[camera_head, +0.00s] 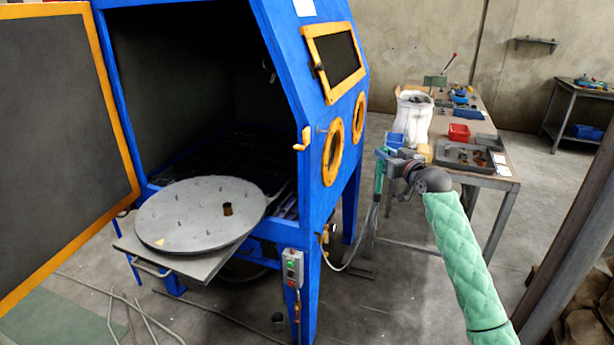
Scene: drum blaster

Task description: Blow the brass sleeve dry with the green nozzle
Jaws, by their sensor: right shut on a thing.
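The brass sleeve (227,209) is a small brownish cylinder. It stands on the round grey turntable (180,228), right of its middle, in front of the open blue cabinet. My right gripper (386,154) is at the end of the green-quilted arm, to the right of the cabinet and well apart from the sleeve. It is shut on the green nozzle (379,172), which hangs upright with a pale hose running down below it. The fingertips are small and partly hidden in this view. My left gripper is not in view.
The blue cabinet's side wall and leg (308,270) stand between nozzle and turntable. Its orange-framed door (60,130) is swung open at left. A workbench (505,170) with a red bin (459,133) and a white sack (413,115) is behind my right gripper. Rods lie on the floor.

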